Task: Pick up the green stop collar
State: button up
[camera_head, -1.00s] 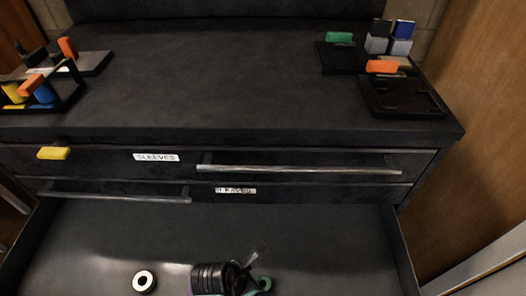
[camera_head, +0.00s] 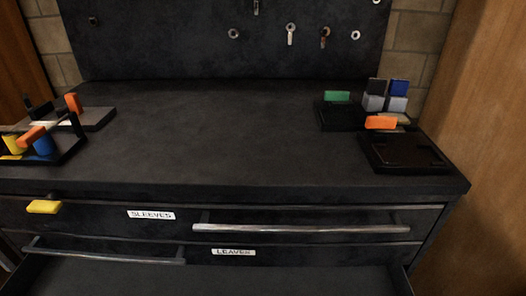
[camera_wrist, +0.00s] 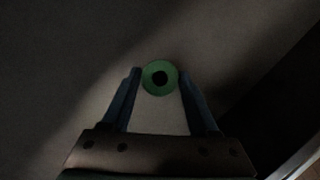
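The green stop collar (camera_wrist: 160,78) is a round green ring with a dark hole, seen in the wrist view over a dark grey surface. My gripper (camera_wrist: 160,76) has one blue-grey finger at each side of the collar, level with it at the fingertips. The collar nearly fills the space between the tips. I cannot tell whether the fingers press on it or stand just clear of it. The head view now shows neither the collar nor my gripper.
An open drawer (camera_head: 215,279) lies below the SLEEVES and LEAVES labels. The bench top (camera_head: 215,135) is clear in its middle. Dark trays with coloured blocks stand at left (camera_head: 40,158) and right (camera_head: 408,155). A pegboard (camera_head: 180,40) with hanging parts rises behind.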

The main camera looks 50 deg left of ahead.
grip_shut()
